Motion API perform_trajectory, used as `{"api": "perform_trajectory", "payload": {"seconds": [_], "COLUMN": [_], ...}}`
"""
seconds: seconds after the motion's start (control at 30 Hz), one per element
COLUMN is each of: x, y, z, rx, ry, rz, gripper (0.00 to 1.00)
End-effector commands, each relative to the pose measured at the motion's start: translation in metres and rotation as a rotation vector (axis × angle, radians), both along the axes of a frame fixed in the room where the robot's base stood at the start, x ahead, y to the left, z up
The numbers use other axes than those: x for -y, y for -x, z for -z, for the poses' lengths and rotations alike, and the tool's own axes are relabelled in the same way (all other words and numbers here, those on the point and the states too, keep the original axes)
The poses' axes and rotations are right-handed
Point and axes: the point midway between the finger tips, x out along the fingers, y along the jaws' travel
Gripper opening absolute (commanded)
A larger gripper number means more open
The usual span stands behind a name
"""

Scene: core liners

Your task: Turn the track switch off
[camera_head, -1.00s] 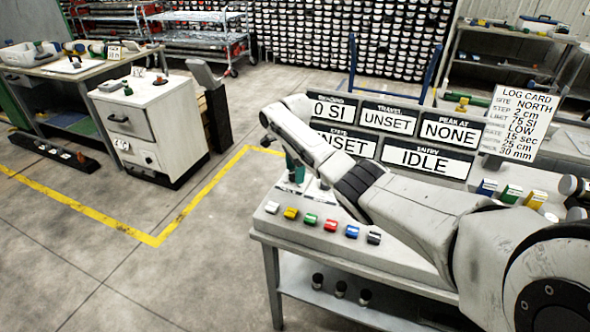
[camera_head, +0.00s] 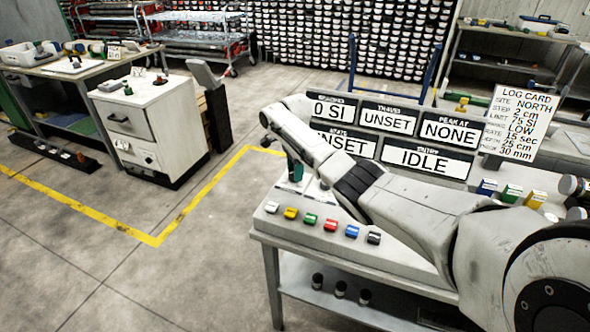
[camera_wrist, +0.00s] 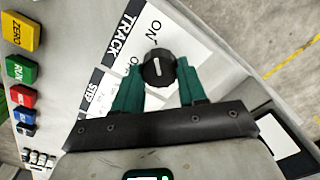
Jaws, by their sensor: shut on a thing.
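The track switch (camera_wrist: 157,68) is a round black knob with a white pointer line on a white panel marked TRACK. In the wrist view, an ON label sits just above the knob. Another label to its left is partly hidden by a finger. My gripper (camera_wrist: 158,76) has its green fingers shut on the knob, one on either side. In the head view, my gripper (camera_head: 294,168) is low at the bench's far left end, and my arm hides the knob.
Coloured buttons line the panel's front edge, including a yellow ZERO button (camera_wrist: 20,32) and a green RUN button (camera_wrist: 21,70). Display boards, one reading IDLE (camera_head: 416,158), stand behind my arm. A white cabinet (camera_head: 150,125) stands left, across open floor.

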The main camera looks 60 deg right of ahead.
Motion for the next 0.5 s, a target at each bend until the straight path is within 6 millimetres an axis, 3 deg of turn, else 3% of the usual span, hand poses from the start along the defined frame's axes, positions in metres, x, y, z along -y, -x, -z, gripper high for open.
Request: {"api": "perform_trajectory", "payload": {"seconds": [0.27,0.5], "x": [-0.0011,-0.0010], "y": [-0.0008,-0.0013], "z": [-0.0012,-0.0013], "rx": [0.000,0.000], "ry": [-0.003,-0.004], "rz": [-0.090,-0.275], "gripper": [0.11,0.11]}}
